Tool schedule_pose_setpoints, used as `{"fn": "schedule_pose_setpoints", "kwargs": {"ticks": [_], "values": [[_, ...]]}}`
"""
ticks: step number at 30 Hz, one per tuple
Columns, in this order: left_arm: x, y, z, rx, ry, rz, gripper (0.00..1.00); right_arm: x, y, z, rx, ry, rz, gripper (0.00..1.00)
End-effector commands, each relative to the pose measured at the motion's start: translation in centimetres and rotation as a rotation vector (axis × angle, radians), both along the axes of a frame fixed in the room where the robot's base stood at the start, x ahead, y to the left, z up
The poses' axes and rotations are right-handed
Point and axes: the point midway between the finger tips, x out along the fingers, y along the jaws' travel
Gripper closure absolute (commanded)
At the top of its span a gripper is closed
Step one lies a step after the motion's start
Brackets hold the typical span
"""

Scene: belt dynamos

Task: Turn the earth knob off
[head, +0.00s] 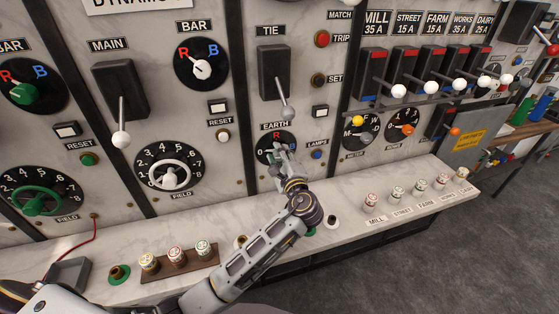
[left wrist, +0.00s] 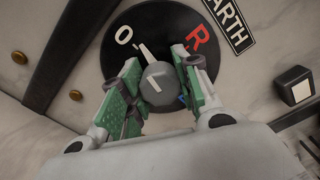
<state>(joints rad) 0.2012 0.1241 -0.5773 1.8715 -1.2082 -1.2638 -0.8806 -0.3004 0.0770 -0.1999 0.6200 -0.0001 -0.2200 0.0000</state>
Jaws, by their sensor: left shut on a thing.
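The earth knob is a small grey knob with a pale pointer on a round black dial (head: 265,141) under the EARTH label, low on the TIE panel. In the left wrist view the knob (left wrist: 158,84) sits between my fingers, and its pointer leans up-left, close to the white O and away from the red R. A bit of blue lettering shows beside the right finger, mostly hidden. My left gripper (head: 280,155) is shut on the knob, a green-padded finger on each side. In the head view the gripper hides much of the dial. My right gripper is not in view.
The TIE lever (head: 286,112) hangs just above the dial. A blue LAMPS button (head: 317,155) is close on the right. The marble ledge (head: 340,205) below carries several labelled fuses (head: 396,193). A white FIELD wheel (head: 170,177) is to the left.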

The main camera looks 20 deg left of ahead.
Motion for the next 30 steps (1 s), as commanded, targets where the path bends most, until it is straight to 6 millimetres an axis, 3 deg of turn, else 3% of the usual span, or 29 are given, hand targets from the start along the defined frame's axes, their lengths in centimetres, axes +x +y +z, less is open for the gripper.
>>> {"fn": "schedule_pose_setpoints", "kwargs": {"ticks": [5,14,27,28,30], "values": [[0.0,0.0,-0.2,-0.094,-0.065,0.002,0.92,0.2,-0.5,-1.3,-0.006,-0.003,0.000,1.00],[0.0,0.1,-0.1,-0.173,-0.117,0.002,0.92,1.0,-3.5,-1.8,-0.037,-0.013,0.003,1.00],[0.0,0.1,0.0,-0.182,-0.122,0.001,0.92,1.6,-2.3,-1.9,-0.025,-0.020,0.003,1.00],[0.0,0.1,0.0,-0.182,-0.122,0.001,0.64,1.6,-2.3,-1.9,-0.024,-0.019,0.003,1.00],[0.0,0.1,0.0,-0.182,-0.122,0.001,0.55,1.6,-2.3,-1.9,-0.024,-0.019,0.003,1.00]]}}
